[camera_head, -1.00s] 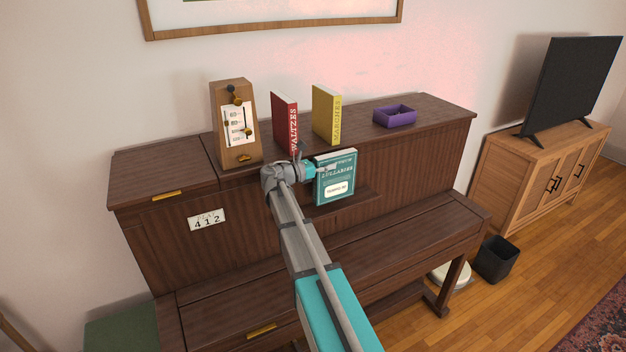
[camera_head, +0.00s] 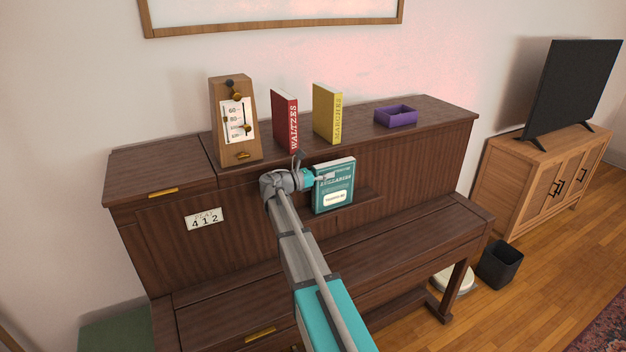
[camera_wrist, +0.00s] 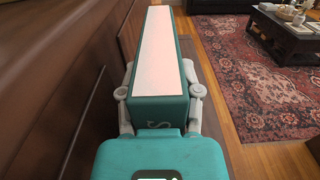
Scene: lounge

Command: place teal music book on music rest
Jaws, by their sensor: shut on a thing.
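The teal music book (camera_head: 335,186) is upright with its titled cover facing the head camera. It is in front of the piano's upper panel, at the music rest (camera_head: 368,204), a narrow dark ledge. Its lower edge is close to the ledge; I cannot tell whether it touches. My gripper (camera_head: 318,178) is shut on the book from its left side. In the wrist view the book (camera_wrist: 160,50) sits between the two fingers of the gripper (camera_wrist: 160,92), its pale page edge facing up. The piano panel is just to its left there.
A card (camera_head: 203,219) marks the panel. A black bin (camera_head: 499,264) stands on the floor at right.

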